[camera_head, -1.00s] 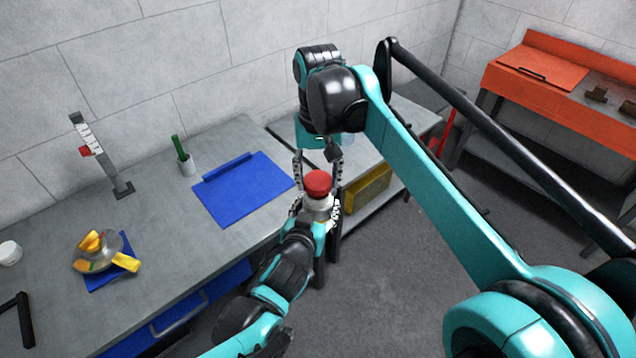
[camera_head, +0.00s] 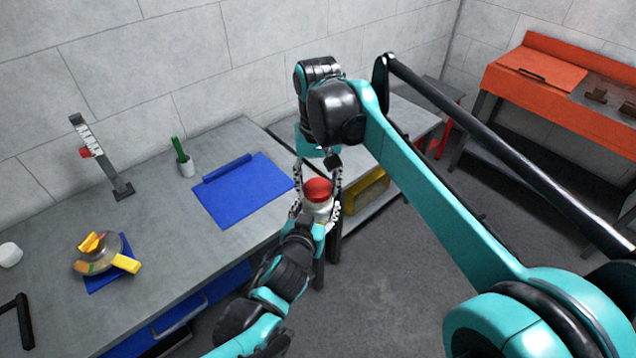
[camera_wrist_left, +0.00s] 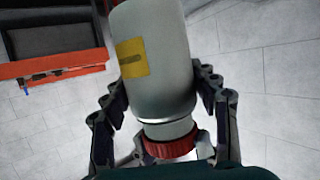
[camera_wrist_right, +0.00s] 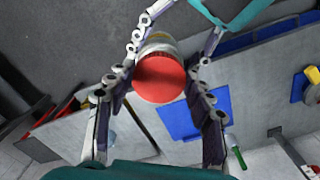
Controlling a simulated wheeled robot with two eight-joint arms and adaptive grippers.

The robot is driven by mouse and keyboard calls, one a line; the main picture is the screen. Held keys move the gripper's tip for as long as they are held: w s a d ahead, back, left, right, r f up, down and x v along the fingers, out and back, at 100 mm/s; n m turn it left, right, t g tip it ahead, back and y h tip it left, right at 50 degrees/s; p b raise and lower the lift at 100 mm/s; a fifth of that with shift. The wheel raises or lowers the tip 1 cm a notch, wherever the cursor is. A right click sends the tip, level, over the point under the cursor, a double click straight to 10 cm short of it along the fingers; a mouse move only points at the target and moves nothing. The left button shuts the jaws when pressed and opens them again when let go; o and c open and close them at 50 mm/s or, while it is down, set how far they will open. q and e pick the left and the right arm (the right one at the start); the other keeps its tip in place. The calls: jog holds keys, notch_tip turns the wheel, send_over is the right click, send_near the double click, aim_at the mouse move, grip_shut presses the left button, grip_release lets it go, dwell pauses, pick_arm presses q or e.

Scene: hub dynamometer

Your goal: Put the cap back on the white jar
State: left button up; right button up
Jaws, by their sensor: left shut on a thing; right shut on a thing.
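The white jar (camera_head: 319,207) is held off the table at the bench's right end. My left gripper (camera_head: 312,213) is shut around it from below in the head view. In the left wrist view the jar (camera_wrist_left: 158,65) shows a yellow label, with its neck towards the bottom of the picture. The red cap (camera_head: 318,188) is at the jar's mouth; it also shows in the left wrist view (camera_wrist_left: 171,149) and right wrist view (camera_wrist_right: 159,78). My right gripper (camera_head: 318,180) is shut on the cap from above. Whether the cap is fully seated, I cannot tell.
An orange bench (camera_head: 560,95) stands at right. The floor between is clear.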

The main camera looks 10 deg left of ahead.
jog(key=shift+f, duration=0.55)
jog(key=m, duration=0.3)
jog(key=shift+a, duration=0.1)
jog(key=m, duration=0.5)
jog(key=shift+a, duration=0.1)
jog(key=m, duration=0.7)
jog(key=shift+w+a, duration=0.15)
jog(key=m, duration=0.7)
jog(key=shift+w+f+m, duration=0.1)
jog(key=shift+w+m, duration=0.1)
jog(key=shift+m, duration=0.1)
jog(key=m, duration=0.6)
jog(key=shift+w+m, duration=0.15)
jog(key=shift+m, duration=0.25)
jog(key=o, duration=0.7)
